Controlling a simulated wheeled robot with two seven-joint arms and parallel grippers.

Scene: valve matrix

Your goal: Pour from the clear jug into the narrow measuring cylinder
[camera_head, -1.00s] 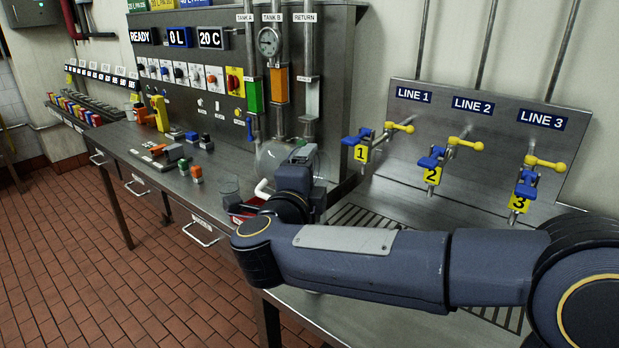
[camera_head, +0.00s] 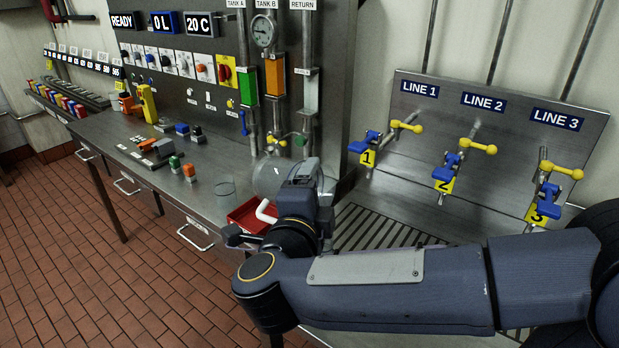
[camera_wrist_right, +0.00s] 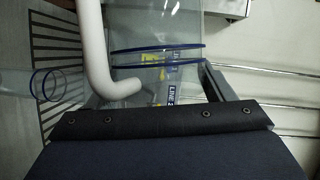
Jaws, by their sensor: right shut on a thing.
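The clear jug (camera_head: 268,176) with a white handle (camera_head: 265,211) is beside my right gripper (camera_head: 300,185), partly hidden by it and the wrist. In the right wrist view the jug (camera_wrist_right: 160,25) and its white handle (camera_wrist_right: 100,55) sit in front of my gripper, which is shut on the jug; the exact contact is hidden. A narrow clear cylinder with blue rings (camera_wrist_right: 48,85), which looks like the measuring cylinder, shows at the left of the wrist view, apart from the jug. I cannot make it out in the head view. My left gripper is not in view.
A red tray (camera_head: 241,214) lies just left of my right wrist. Small coloured blocks (camera_head: 182,168) are further left. The drain grating (camera_head: 370,228) and valve panel (camera_head: 480,150) are at right.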

